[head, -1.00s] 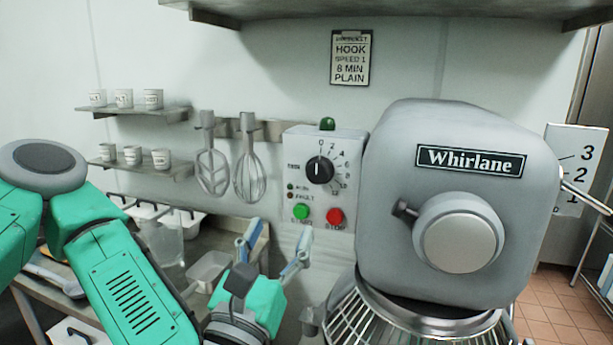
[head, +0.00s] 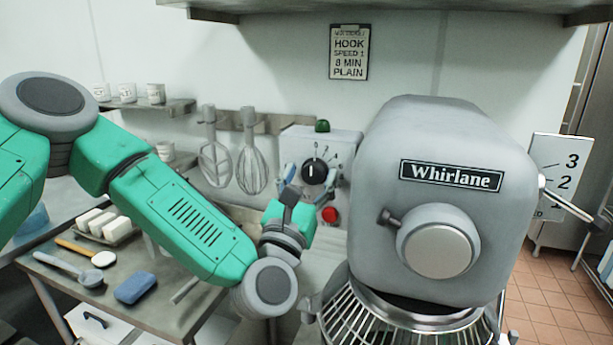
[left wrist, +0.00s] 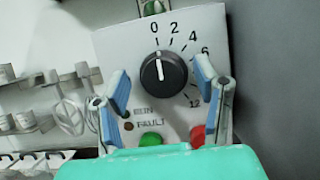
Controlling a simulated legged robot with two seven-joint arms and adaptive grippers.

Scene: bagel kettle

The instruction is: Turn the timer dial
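The timer dial (head: 315,171) is a round black knob with a white pointer line, on a light grey control box (head: 345,146) beside the mixer. In the left wrist view the dial (left wrist: 163,73) has its pointer at the 0 mark. My left gripper (head: 311,188) is in front of the box, just below the dial in the head view. In the left wrist view its blue-padded fingers (left wrist: 160,95) are spread on either side of the dial, with gaps to it. The green button (left wrist: 151,139) and red button (left wrist: 198,136) are below. My right gripper is not in view.
The large grey Whirlane mixer (head: 440,190) stands close on the right, with its wire bowl guard (head: 395,330) below. A steel table (head: 110,285) holds several items at left.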

